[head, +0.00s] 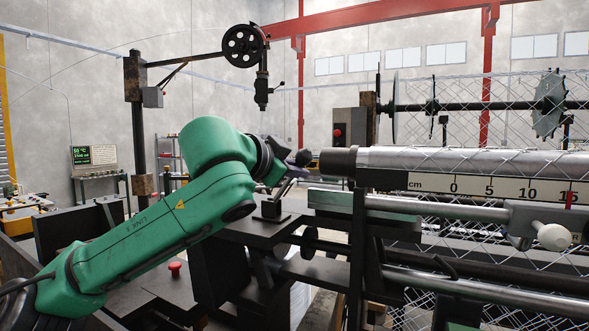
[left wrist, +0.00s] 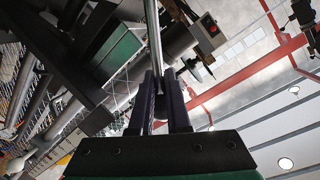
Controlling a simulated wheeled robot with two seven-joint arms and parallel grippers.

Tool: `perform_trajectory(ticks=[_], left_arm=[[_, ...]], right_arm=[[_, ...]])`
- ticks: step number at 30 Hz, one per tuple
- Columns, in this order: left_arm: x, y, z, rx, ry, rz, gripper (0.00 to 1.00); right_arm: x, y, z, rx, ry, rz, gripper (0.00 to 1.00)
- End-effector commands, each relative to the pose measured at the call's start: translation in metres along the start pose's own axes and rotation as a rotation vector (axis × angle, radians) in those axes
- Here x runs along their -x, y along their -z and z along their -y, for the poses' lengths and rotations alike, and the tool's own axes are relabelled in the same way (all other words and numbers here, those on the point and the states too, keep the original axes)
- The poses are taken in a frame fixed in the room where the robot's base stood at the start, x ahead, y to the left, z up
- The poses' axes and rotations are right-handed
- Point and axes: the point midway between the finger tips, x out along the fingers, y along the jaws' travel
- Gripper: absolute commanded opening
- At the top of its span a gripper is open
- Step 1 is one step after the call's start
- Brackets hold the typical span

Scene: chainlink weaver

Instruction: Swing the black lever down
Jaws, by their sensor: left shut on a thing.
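The lever (head: 284,188) is a slim bar rising from a small dark bracket (head: 270,209) on a flat dark plate. It leans up and to the right towards my left gripper (head: 294,156). In the left wrist view the lever shows as a grey metal rod (left wrist: 153,35), running up from between the two dark fingers of my left gripper (left wrist: 162,88). The fingers are shut on it near its upper end. The gripped part is mostly hidden by the fingers. My right gripper is in neither view.
The machine's long metal roller (head: 450,160) and a centimetre scale (head: 490,188) lie to the right of the lever. A white-knobbed handle (head: 553,236) sticks out at the right. A red button (head: 175,268) is below my arm. Open air lies above the lever.

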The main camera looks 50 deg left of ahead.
Motion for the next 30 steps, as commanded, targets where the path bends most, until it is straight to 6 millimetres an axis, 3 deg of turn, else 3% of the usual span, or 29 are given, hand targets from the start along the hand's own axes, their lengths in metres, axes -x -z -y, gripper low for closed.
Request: perform_trajectory(ticks=[2,3,5,17,20,30], left_arm=[[0.002,0.003,0.003,-0.001,0.007,-0.011,0.00],[0.002,0.003,0.003,-0.001,0.007,-0.011,0.26],[0.002,0.003,0.003,-0.001,0.007,-0.010,0.45],[0.008,0.000,0.000,0.001,0.003,-0.006,0.45],[0.026,-0.002,-0.001,0.001,0.005,-0.007,0.45],[0.123,0.001,-0.001,-0.001,0.006,-0.007,0.45]], right_arm=[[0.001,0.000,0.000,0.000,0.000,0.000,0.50],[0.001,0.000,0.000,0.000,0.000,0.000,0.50],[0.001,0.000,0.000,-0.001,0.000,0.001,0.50],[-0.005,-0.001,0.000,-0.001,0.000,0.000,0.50],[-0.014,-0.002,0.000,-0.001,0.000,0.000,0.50],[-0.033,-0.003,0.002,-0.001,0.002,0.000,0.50]])
